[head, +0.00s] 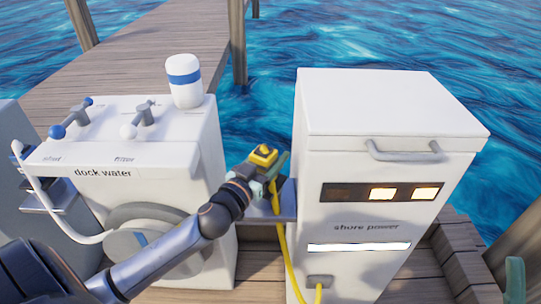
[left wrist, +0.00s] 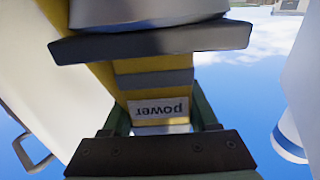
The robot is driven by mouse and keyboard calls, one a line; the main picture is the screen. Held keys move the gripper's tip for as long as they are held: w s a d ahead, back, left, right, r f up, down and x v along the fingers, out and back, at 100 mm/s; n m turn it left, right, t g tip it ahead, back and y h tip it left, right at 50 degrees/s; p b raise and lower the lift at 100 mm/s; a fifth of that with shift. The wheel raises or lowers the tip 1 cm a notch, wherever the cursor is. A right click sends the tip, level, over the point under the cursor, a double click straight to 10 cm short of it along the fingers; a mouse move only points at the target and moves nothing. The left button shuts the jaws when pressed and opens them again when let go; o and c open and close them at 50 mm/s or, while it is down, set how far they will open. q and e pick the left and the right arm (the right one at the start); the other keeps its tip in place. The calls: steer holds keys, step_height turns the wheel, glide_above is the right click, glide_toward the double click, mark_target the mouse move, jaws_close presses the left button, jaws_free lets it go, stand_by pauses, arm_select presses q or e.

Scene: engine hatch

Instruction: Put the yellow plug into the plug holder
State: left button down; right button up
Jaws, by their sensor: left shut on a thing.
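The yellow plug (head: 263,155) is held up between the two white cabinets, with its yellow cable (head: 284,250) hanging below. My left gripper (head: 272,173) is shut on the plug. In the left wrist view the plug's label (left wrist: 160,108) reads "power" upside down, between the green fingers of my left gripper (left wrist: 160,120). A grey shelf-like bracket (head: 287,205) shows beside the shore power cabinet, just below the plug; I cannot tell if it is the plug holder. A green piece at the lower right edge may be a fingertip of my right gripper (head: 515,280).
The shore power cabinet (head: 385,105) with a handle and lit windows stands right. The dock water cabinet (head: 95,195) with valves, a hose reel and a blue-banded white cup (head: 184,92) stands left. Wooden decking (head: 150,55) and water lie behind.

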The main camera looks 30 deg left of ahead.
arm_select(q)
steer(key=shift+c, duration=0.4)
jaws_free()
steer(key=shift+f, duration=0.1)
steer(key=s, duration=1.2)
steer(key=shift+s+d+p, duration=0.2)
steer(key=shift+s+p, duration=0.05)
steer(key=shift+p, duration=0.1)
